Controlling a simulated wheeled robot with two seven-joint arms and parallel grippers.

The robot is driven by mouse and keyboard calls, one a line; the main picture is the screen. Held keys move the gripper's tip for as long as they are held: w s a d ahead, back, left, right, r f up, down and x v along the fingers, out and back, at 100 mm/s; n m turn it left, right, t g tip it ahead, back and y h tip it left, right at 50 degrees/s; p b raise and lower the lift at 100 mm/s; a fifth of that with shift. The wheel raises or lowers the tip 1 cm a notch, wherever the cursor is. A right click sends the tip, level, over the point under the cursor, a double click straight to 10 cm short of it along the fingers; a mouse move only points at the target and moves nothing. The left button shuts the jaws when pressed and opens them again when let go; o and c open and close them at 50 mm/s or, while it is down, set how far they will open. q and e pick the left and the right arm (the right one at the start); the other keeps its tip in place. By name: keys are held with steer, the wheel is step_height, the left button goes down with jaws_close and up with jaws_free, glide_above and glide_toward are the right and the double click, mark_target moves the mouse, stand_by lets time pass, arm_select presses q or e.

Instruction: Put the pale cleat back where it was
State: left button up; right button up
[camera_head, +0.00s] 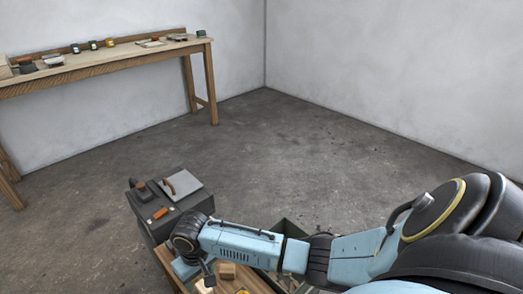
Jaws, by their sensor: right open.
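My right arm reaches in from the right, and my right gripper (207,275) points down at the bottom of the view, open, over a wooden surface. A small pale wooden block (227,270) lies just to the right of the gripper. Another pale piece (204,287) shows below the gripper at the bottom edge. I cannot tell which of these, if either, is the pale cleat. The wrist and forearm hide part of the surface. My left gripper is not in view.
A dark green tray edge (293,229) shows behind my forearm. A long workbench (95,67) with small items stands along the far wall. Open concrete floor lies between.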

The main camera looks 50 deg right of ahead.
steer(key=shift+n+t+y, duration=0.3)
steer(key=shift+n+t, duration=0.3)
steer(key=s+f, duration=0.2)
steer(key=s, duration=0.1)
steer(key=s+f, duration=0.1)
steer(key=s, duration=0.2)
steer(key=s+a+f, duration=0.1)
steer(key=s+f, duration=0.1)
steer(key=s, duration=0.1)
steer(key=shift+s+f, duration=0.3)
steer(key=shift+f, duration=0.05)
steer(key=s+d, duration=0.3)
steer(key=s, duration=0.2)
steer(key=s+d+f+n+t+h, duration=0.1)
steer(key=s+d, duration=0.2)
steer(key=s, duration=0.2)
steer(key=shift+s+f+h, duration=0.3)
steer(key=shift+s, duration=0.05)
